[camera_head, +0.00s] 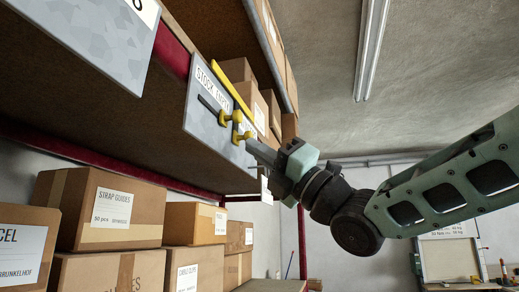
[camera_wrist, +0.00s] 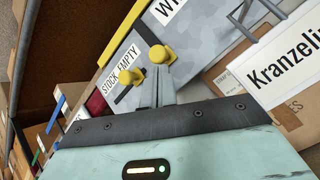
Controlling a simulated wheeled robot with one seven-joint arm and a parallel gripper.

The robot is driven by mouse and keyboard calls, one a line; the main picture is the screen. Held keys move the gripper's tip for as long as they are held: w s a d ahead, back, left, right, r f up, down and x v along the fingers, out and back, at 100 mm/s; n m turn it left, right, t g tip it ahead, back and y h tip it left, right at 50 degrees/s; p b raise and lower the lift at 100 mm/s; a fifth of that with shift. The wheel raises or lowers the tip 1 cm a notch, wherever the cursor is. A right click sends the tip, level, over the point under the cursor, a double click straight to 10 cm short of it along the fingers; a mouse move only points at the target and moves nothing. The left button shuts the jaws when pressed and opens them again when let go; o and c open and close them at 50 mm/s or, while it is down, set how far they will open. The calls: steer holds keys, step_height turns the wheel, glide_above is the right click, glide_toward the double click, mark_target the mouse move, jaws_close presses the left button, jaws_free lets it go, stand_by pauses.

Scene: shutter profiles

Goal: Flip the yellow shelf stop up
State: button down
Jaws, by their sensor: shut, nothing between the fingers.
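The yellow shelf stop appears as a long yellow bar (camera_head: 231,88) along the upper edge of a grey shelf-front plate (camera_head: 199,118). The bar also shows at the top of the wrist view (camera_wrist: 121,33). Two yellow knobs, a left one (camera_head: 224,117) and a right one (camera_head: 238,134), stick out of the plate below the bar, beside a dark slot. My gripper (camera_head: 250,147) is shut and empty, its tips close to the right knob. In the wrist view the fingers (camera_wrist: 158,82) point up at the knobs; I cannot tell whether they touch.
A "STOCK EMPTY" label (camera_head: 207,84) is on the plate. Cardboard boxes stand behind the bar (camera_head: 250,98) and on the shelf below (camera_head: 112,212). Another grey plate (camera_head: 92,40) is at upper left. A Kranzelin-like label (camera_wrist: 290,62) is close at right in the wrist view. Open room lies right of the shelf.

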steer(key=shift+d+r+b, duration=0.15)
steer(key=shift+r+b, duration=1.2)
steer(key=shift+r, duration=1.6)
steer(key=shift+s, duration=0.1)
